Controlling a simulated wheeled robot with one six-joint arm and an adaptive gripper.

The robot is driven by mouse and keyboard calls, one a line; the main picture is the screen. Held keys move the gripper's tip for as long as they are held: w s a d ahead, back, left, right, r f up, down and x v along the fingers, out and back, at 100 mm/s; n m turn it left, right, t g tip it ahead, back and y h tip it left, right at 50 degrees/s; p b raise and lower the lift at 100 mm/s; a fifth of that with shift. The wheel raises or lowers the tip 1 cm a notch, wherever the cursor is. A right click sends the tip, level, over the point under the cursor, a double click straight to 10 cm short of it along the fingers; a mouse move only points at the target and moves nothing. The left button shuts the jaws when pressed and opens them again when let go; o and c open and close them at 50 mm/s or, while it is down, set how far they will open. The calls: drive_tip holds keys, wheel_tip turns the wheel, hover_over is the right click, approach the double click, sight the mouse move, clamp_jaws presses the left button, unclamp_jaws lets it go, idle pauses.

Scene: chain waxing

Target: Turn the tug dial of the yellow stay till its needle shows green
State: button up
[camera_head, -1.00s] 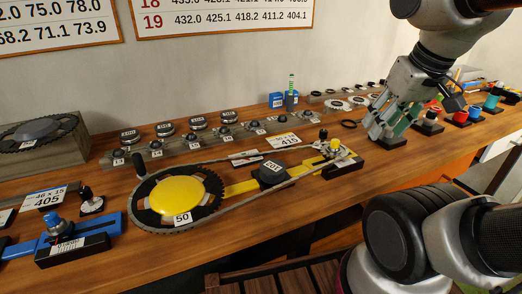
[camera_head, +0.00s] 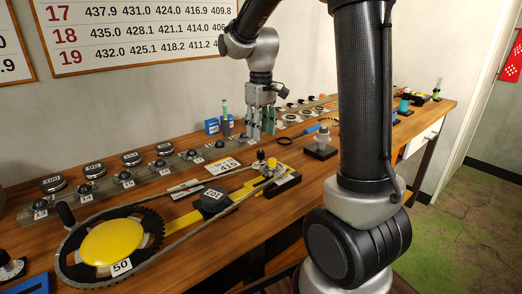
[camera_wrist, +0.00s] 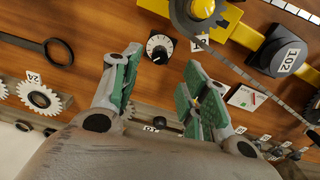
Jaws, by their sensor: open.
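The yellow stay (camera_head: 188,219) lies on the bench, with a large chainring and yellow disc at its left end and a chain running along it. In the wrist view the stay (camera_wrist: 228,25) crosses the upper right. A round dial with a black knob and white face (camera_wrist: 158,48) sits beside its end. A small white gauge plate with green and red marks (camera_wrist: 245,97) lies nearby; its needle is too small to read. My gripper (camera_head: 263,132) is open and empty above the bench, behind the stay's right end. In the wrist view the dial shows beyond the fingertips (camera_wrist: 163,82), apparently untouched.
A black box marked 102 (camera_wrist: 280,55) sits on the stay. A ring with a handle (camera_wrist: 58,50) and a toothed wheel (camera_wrist: 38,98) lie at the left of the wrist view. Blue boxes (camera_head: 212,127) stand at the back. A post on a dark base (camera_head: 321,143) stands right.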

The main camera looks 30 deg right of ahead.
sight(261, 151)
wheel_tip(261, 151, down, 8)
drive_tip(key=shift+r, duration=0.25)
clamp_jaws()
